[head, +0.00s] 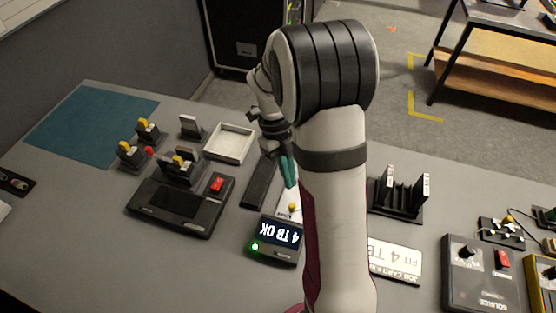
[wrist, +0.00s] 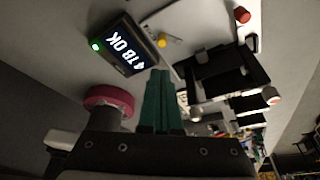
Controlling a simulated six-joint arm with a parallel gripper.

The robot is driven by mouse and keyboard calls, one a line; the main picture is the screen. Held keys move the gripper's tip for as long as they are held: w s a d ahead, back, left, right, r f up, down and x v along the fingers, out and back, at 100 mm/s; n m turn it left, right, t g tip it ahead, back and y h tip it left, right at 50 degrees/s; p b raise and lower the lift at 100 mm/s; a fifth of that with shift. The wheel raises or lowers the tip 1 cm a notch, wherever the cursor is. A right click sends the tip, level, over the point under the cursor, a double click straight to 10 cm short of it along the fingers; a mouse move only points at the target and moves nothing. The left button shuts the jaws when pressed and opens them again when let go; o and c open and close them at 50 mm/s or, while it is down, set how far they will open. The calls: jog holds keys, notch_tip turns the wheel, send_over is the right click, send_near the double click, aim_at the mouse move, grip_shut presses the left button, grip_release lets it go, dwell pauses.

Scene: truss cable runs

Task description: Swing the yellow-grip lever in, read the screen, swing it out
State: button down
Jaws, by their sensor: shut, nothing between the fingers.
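A small black screen unit (head: 278,240) stands on the table left of my arm. Its screen reads "4 TB OK", upside down in the head view, with a green light lit. It also shows in the wrist view (wrist: 122,50). Other yellow grips (head: 147,122) stand upright at the left; I cannot tell which is the task's lever. My gripper (head: 289,170), with teal fingers, is shut and empty, above the table beyond the screen.
A black dock (head: 181,206) with a red switch lies at the left, near a white tray (head: 229,143) and a teal mat (head: 88,124). A slotted black rack (head: 398,199) and a "FIT 4 TB" plate (head: 395,260) are at the right, then a source box (head: 483,273).

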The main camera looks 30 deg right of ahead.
jog(key=shift+f, duration=0.15)
jog(key=x, duration=1)
